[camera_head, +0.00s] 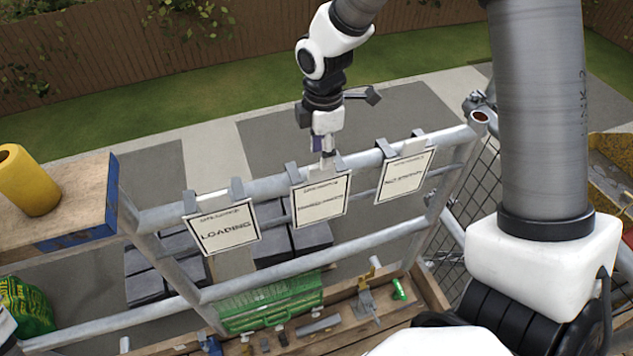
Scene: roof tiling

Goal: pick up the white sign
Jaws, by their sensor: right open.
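Three white signs with black borders hang by grey clips from the top rail: a left one reading "LOADING" (222,230), a middle one (320,200) and a right one (405,176). The print on the middle and right signs is too small to read surely. My right gripper (327,158) points down at the top edge of the middle sign, between its two clips. Its fingers are open but look narrow from here, and I cannot tell whether they touch the sign. My left gripper is not in view.
The grey pipe railing (275,196) runs across the middle. Below it, a wooden tray (350,315) holds a green case (270,302) and small tools. A yellow cylinder (28,180) stands on a wooden board (85,200) at left. Dark blocks (150,287) lie beyond the rail.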

